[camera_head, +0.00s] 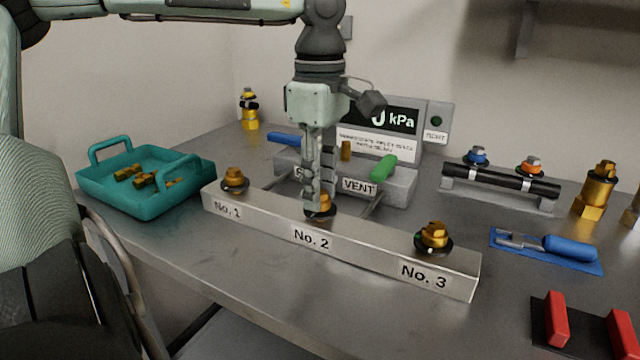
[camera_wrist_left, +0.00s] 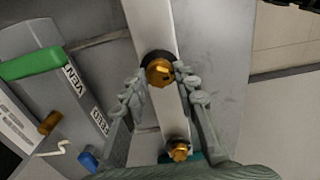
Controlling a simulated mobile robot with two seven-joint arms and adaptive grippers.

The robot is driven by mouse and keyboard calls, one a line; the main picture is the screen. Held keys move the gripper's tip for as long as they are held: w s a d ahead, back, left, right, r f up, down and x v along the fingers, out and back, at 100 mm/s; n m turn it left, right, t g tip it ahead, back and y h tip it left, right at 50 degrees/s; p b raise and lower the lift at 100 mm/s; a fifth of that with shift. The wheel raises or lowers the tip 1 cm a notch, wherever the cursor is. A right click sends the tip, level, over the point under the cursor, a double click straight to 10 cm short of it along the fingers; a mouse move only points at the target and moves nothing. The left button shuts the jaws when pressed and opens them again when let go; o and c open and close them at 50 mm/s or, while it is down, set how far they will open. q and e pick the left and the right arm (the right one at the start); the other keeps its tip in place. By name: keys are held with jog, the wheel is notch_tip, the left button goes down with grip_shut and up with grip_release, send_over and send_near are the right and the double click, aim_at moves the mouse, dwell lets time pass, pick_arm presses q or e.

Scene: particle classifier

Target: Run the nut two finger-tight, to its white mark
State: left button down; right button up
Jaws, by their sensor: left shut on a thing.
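Nut two (camera_head: 323,204) is a brass nut on a dark round base on top of the metal bar, above the label No. 2. My left gripper (camera_head: 319,197) points straight down over it and is shut on it, hiding part of it in the head view. In the left wrist view, nut two (camera_wrist_left: 160,72) shows between the two finger tips of my left gripper (camera_wrist_left: 163,82). I cannot make out its white mark in either view. My right gripper is in neither view.
Nut one (camera_head: 234,178) and nut three (camera_head: 434,236) sit on the same bar (camera_head: 375,246). Behind stand the VENT block (camera_head: 400,188) with a green handle and the kPa display (camera_head: 395,120). A teal tray (camera_head: 150,205) with brass pieces is left; a blue-handled tool (camera_head: 570,248) is right.

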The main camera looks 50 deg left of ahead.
pick_arm(q)
jog(key=shift+w+r, duration=0.1)
jog(key=shift+r, duration=0.1)
jog(key=c, duration=1.5)
grip_release()
jog(key=o, duration=0.3)
jog(key=shift+f, duration=0.1)
jog(key=shift+o, duration=0.2)
notch_tip(320, 180, up, 12)
jog(key=shift+s, duration=0.2)
